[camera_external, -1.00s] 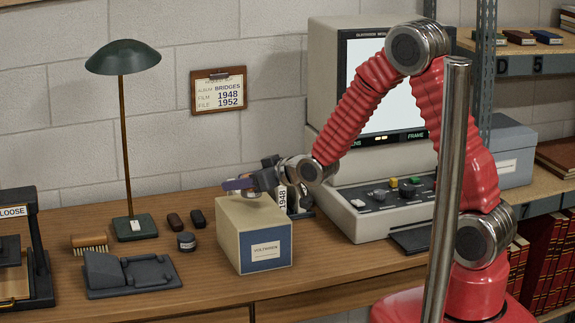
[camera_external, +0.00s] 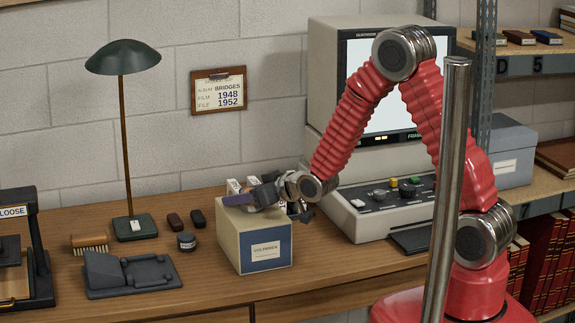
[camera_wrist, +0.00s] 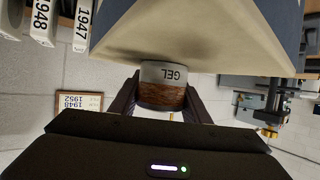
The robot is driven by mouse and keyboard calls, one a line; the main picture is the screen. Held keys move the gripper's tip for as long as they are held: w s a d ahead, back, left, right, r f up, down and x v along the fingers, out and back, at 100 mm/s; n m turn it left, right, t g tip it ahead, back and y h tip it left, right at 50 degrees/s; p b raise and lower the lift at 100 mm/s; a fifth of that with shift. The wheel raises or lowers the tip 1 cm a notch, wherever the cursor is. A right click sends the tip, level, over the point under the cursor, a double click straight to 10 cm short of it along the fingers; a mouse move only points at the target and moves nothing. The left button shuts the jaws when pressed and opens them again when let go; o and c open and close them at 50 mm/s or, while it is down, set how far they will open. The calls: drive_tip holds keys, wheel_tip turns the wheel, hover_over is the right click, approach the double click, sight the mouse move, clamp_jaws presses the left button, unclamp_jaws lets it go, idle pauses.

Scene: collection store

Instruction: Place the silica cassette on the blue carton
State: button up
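The silica cassette (camera_wrist: 163,86) is a short cylinder with a grey band marked GEL and a brown part. It sits between the two fingers of my gripper (camera_wrist: 163,100) in the wrist view, with both fingers against its sides. The wrist picture is upside down. The blue carton (camera_external: 265,246), cream with blue on its front, stands on the desk; its cream surface (camera_wrist: 220,35) fills the upper wrist view beside the cassette. In the external view my gripper (camera_external: 250,197) reaches in from the right, low over the carton's top. I cannot tell whether the cassette touches the carton.
White boxes (camera_wrist: 43,20) marked with years stand behind the carton. A film reader (camera_external: 380,205) stands to the right. A green lamp (camera_external: 134,228), a small jar (camera_external: 186,241), a brush (camera_external: 89,243) and a grey stand (camera_external: 130,275) are to the left. The desk front is clear.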

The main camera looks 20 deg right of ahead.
drive_tip(key=o, duration=0.4)
drive_tip(key=shift+r, duration=0.15)
drive_tip(key=shift+v, duration=5.95)
drive_tip(key=shift+d, duration=0.1)
